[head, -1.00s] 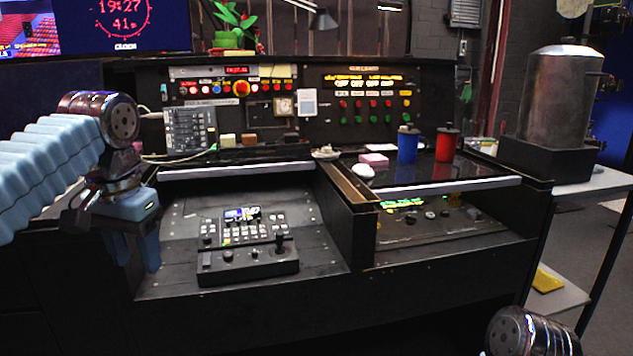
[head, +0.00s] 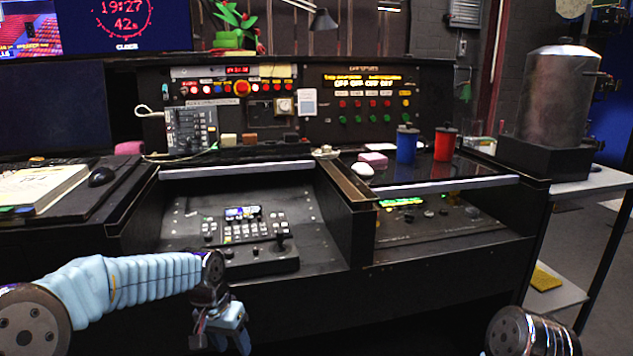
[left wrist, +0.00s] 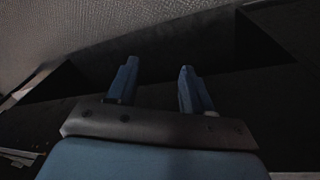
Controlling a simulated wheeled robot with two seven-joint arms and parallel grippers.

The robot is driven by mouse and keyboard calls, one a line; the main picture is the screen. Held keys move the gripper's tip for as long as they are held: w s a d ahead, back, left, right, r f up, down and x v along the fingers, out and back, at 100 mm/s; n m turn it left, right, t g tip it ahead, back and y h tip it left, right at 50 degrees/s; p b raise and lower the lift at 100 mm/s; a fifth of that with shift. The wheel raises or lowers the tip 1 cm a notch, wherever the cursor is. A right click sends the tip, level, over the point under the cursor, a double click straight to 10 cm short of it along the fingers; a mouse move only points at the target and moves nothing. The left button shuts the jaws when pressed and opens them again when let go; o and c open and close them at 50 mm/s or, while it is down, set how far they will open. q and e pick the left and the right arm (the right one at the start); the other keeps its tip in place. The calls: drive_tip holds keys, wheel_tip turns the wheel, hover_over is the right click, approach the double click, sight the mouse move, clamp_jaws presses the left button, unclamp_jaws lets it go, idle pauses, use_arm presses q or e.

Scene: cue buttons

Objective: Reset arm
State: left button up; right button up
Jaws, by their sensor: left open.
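My left arm reaches in from the lower left in the head view, with its left gripper (head: 230,338) low in front of the console's front face. The left wrist view shows its two blue fingers (left wrist: 155,85) apart, with nothing between them. The console (head: 330,232) carries a slanted lower panel with a joystick box (head: 262,262).
A blue cup (head: 407,146) and a red cup (head: 445,144) stand on the right shelf beside a pink block (head: 374,160). A book (head: 40,187) and a black mouse (head: 101,176) lie on the left desk. A metal tank (head: 560,95) stands at the right.

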use_arm(q)
drive_tip(key=s+d+f+h, duration=0.1)
drive_tip(key=s+d+f, duration=0.1)
drive_tip(key=f, duration=0.6)
drive_tip(key=s+d+f, duration=0.2)
drive_tip(key=s+f, duration=0.1)
drive_tip(key=f, duration=0.4)
drive_tip(key=s+d+f+n, duration=0.1)
drive_tip(key=s+f+n, duration=0.1)
drive_tip(key=s+f, duration=0.5)
drive_tip(key=s+d+f+n+h, duration=0.1)
drive_tip(key=s+d+f+n, duration=0.1)
drive_tip(key=s+f, duration=0.6)
drive_tip(key=s, duration=0.3)
drive_tip(key=shift+d+n, duration=0.15)
drive_tip(key=shift+n, duration=0.15)
